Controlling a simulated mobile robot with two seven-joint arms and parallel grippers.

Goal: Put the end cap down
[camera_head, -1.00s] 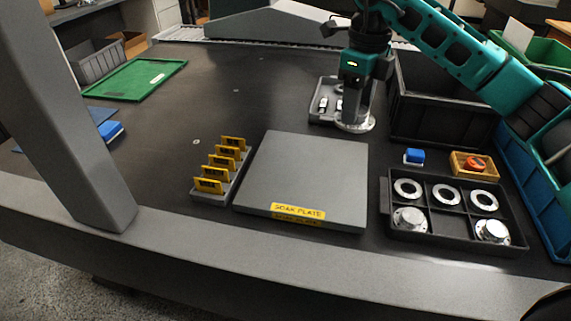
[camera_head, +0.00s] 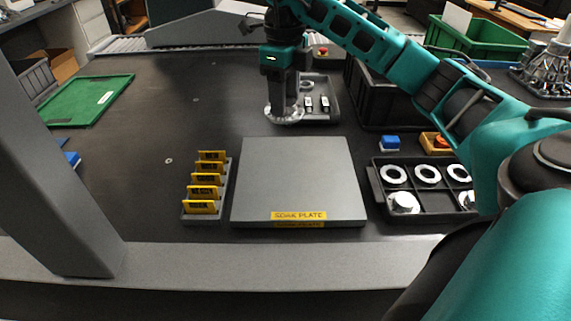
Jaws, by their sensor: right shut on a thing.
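My right gripper (camera_head: 284,108) points straight down and is shut on the end cap (camera_head: 275,120), a silvery round flanged disc. The gripper hides the middle of the cap, and mostly its rim shows. In the picture the cap sits just above the back edge of the grey soak plate (camera_head: 290,175). I cannot tell its height over the table. The plate is bare, with a yellow label on its front edge. My left gripper is not in view.
A rack of yellow tags (camera_head: 186,216) stands left of the plate. A black compartment tray (camera_head: 374,190) with rings and caps is at the right, partly behind my arm. A small grey tray (camera_head: 331,100) is near the held cap.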

